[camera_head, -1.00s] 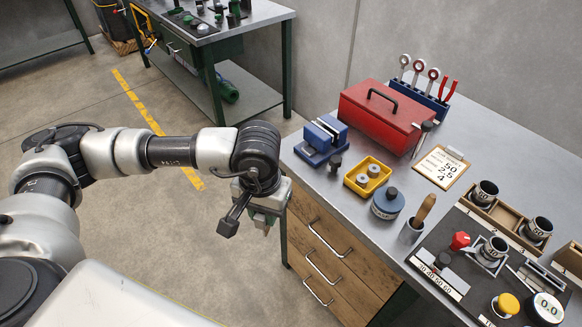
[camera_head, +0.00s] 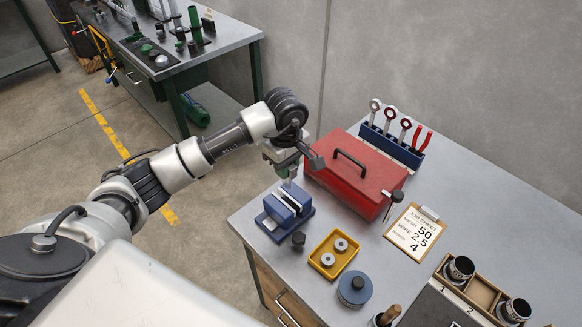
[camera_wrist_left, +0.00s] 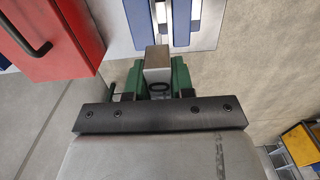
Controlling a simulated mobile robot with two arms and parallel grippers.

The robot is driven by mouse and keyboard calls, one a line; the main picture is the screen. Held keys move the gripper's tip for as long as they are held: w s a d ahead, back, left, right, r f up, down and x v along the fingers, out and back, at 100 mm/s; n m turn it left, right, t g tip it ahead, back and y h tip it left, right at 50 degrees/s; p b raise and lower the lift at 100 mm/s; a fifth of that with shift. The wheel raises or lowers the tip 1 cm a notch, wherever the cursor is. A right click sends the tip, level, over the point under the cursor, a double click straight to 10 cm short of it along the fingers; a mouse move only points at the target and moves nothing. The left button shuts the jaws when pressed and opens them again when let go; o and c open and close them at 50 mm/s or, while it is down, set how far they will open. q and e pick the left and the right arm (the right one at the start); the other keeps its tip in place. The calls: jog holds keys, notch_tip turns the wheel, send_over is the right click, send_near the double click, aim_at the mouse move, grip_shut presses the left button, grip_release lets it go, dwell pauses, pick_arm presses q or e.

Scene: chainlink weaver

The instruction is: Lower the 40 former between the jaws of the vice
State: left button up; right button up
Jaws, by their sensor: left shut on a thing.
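The blue vice (camera_head: 288,210) stands near the table's left edge, with pale strips on its jaws. It also shows at the top of the left wrist view (camera_wrist_left: 180,38). My left gripper (camera_head: 289,172) is above the vice's far side, pointing down. In the left wrist view its green fingers (camera_wrist_left: 158,78) are shut on a grey block-like piece, which I take to be the 40 former (camera_wrist_left: 157,59). No number is readable on it. The head view does not show clearly whether its lower end is between the jaws. My right gripper is not in view.
A red toolbox (camera_head: 350,178) stands close to the right of my left gripper. A yellow tray (camera_head: 334,256) with two rings, a blue round tin (camera_head: 354,289) and a job sheet (camera_head: 413,232) lie nearer and to the right. A tool rack (camera_head: 394,145) stands behind the toolbox.

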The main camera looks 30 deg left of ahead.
aim_at(286, 185)
pick_arm(q)
jog(key=shift+s+f+b, duration=0.3)
jog(key=shift+s, duration=0.1)
jog(key=shift+d+f, duration=0.1)
jog(key=shift+f, duration=0.2)
jog(key=shift+f+b, duration=0.35)
jog(key=shift+f, duration=0.05)
notch_tip(286, 185, down, 4)
jog(key=shift+w+r+b, duration=0.15)
jog(key=shift+r+b, duration=0.05)
jog(key=shift+b, duration=0.65)
jog(key=shift+f, duration=0.35)
notch_tip(286, 185, down, 4)
jog(key=b, duration=0.4)
jog(key=shift+r, duration=0.2)
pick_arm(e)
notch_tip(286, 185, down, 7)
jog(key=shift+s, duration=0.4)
pick_arm(q)
jog(key=o, duration=1)
jog(key=shift+c, duration=0.2)
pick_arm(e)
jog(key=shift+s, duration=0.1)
